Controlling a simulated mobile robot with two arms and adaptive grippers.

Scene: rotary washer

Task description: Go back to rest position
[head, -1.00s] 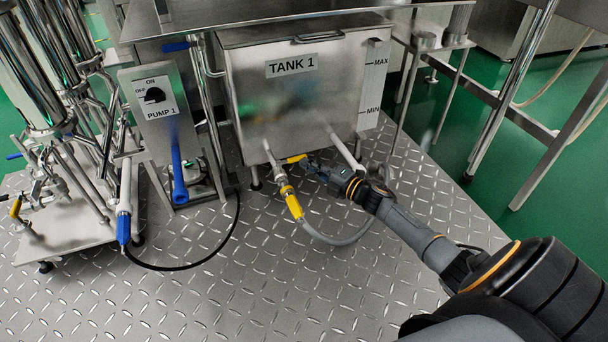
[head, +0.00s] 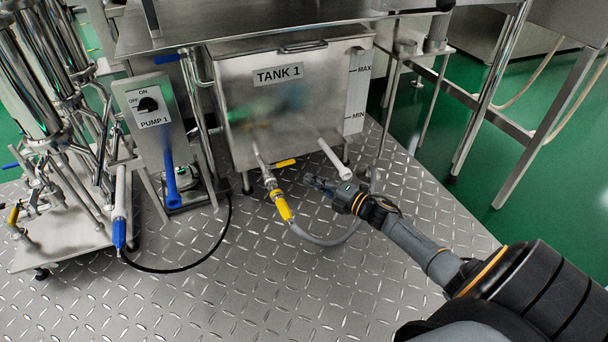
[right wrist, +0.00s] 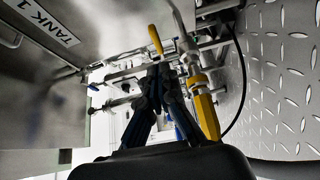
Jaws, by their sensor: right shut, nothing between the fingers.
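My right gripper (head: 318,186) is at the end of my right arm, which comes in from the lower right in the head view. It is shut and empty, a little to the right of the yellow hose fitting (head: 281,205) under the tank and apart from it. In the right wrist view its fingers (right wrist: 158,75) are together, with the yellow fitting (right wrist: 202,103) to their right. The yellow valve handle (head: 285,163) lies sideways on the outlet below the tank and also shows in the right wrist view (right wrist: 155,38). My left gripper is not in view.
TANK 1 (head: 290,105) stands behind the gripper under a steel table. The PUMP 1 switch box (head: 150,110) is left of it. A grey hose (head: 325,241) curves over the plate floor (head: 260,300) near my arm. The floor in front is clear.

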